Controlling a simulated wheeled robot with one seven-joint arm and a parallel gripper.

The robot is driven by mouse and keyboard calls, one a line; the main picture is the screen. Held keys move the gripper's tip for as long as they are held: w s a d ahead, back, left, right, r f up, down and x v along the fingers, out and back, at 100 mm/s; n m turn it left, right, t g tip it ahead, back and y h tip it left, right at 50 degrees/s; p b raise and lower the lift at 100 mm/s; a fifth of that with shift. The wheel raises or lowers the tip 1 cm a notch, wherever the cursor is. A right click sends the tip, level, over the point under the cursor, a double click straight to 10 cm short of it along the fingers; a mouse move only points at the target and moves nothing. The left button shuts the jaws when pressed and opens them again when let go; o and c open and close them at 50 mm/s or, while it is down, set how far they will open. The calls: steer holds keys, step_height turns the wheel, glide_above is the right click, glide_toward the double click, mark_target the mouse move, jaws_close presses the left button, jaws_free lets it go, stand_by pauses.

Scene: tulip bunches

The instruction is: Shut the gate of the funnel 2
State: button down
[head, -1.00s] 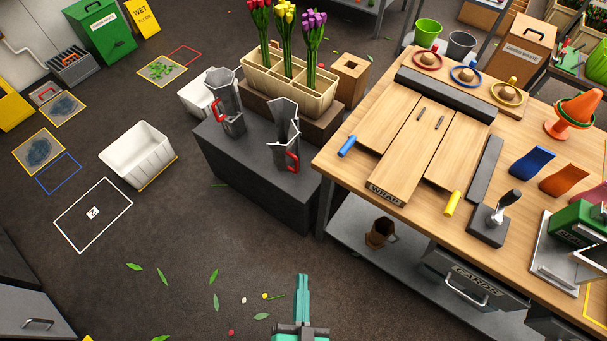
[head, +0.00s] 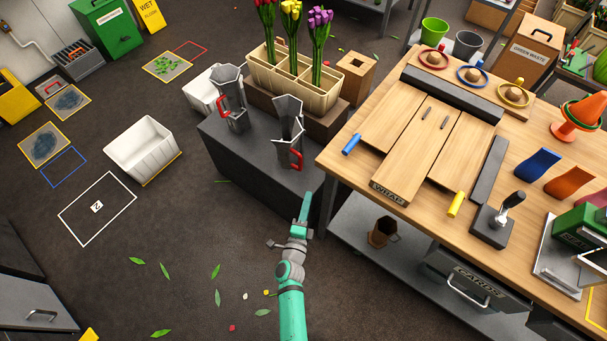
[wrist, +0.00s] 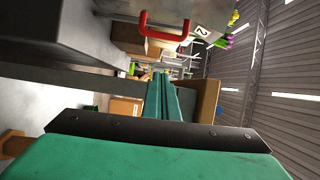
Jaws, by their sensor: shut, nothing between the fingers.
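Two grey metal funnels with red handles stand on a dark block: the left funnel (head: 229,92) and the right funnel (head: 287,115). The right funnel's red handle (head: 294,160) sits low on its front. In the wrist view a red handle (wrist: 165,33) shows near the top, beside a white label (wrist: 202,31) marked 2. Which head-view funnel bears that label is not legible there; the right one is nearer my gripper. My gripper (head: 307,198) is shut and empty, in front of the block and below the right handle in the picture, apart from it. Its fingers also show in the wrist view (wrist: 160,82).
The wooden workbench (head: 335,160) stands close on the right. A white bin (head: 143,150) sits on the floor to the left. The floor in front is open, with scattered leaves.

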mark_target(295, 153)
steer(key=w+a, duration=0.1)
steer(key=w, duration=1)
steer(key=shift+w, duration=0.3)
steer(key=shift+w+a, duration=0.1)
steer(key=shift+a, duration=0.15)
